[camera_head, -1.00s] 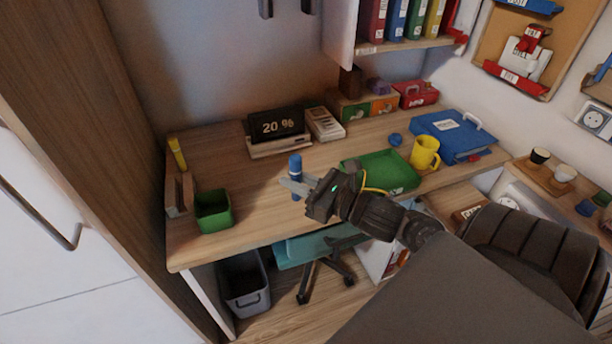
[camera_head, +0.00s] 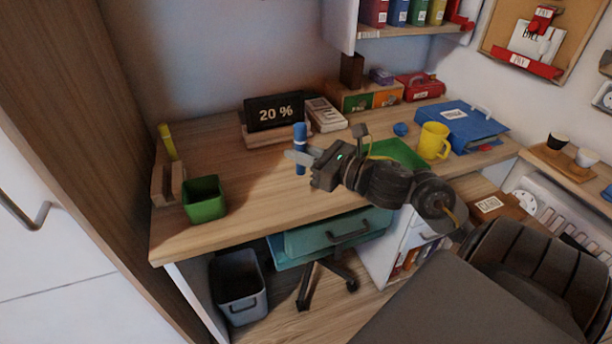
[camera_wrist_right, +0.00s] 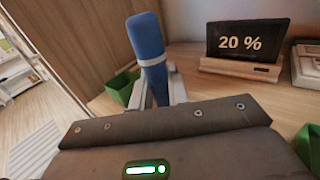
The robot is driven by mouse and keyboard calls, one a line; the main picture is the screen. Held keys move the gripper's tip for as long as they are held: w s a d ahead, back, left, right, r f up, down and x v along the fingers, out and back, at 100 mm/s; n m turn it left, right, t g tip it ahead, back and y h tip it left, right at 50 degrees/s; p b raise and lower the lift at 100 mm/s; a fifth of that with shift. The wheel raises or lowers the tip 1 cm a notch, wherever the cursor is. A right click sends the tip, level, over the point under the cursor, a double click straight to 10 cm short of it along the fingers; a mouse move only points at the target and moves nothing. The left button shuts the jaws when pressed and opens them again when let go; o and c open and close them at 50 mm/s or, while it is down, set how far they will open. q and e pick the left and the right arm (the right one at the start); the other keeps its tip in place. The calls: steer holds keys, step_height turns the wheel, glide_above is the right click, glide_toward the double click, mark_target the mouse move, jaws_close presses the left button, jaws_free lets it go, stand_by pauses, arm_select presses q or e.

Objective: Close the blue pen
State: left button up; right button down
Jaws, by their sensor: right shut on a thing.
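The blue pen (camera_head: 300,135) stands roughly upright in my right gripper (camera_head: 297,157), above the desk in the head view. In the right wrist view, the pen (camera_wrist_right: 146,38) leans slightly, with a pale band around it and a blue part below. The right gripper (camera_wrist_right: 160,95) is shut on the pen; its fingers hide part of the lower end. A small blue round piece (camera_head: 401,129) lies on the desk by the blue binder; I cannot tell whether it is a cap. My left gripper is not in view.
A green cup (camera_head: 205,203) and a wooden holder with a yellow pen (camera_head: 167,141) stand at the desk's left. A display reading 20 % (camera_head: 274,112) is behind the pen. A green tray (camera_head: 397,150), yellow mug (camera_head: 433,141) and blue binder (camera_head: 462,126) are to the right.

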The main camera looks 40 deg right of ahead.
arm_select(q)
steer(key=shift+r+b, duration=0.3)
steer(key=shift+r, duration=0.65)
arm_select(e)
steer(key=w+d+f, duration=0.1)
steer(key=f, duration=0.1)
steer(key=w+d+f, duration=0.1)
steer(key=d+f, duration=0.1)
steer(key=w+d+f, duration=0.2)
steer(key=shift+w+f, duration=0.1)
steer(key=shift+f, duration=0.05)
steer(key=shift+d+f, duration=0.1)
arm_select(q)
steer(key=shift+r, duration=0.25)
arm_select(e)
steer(key=shift+w+d+f, duration=0.1)
steer(key=shift+w+f, duration=0.1)
steer(key=shift+f, duration=1.55)
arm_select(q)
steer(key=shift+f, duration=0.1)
arm_select(e)
steer(key=shift+f, duration=0.1)
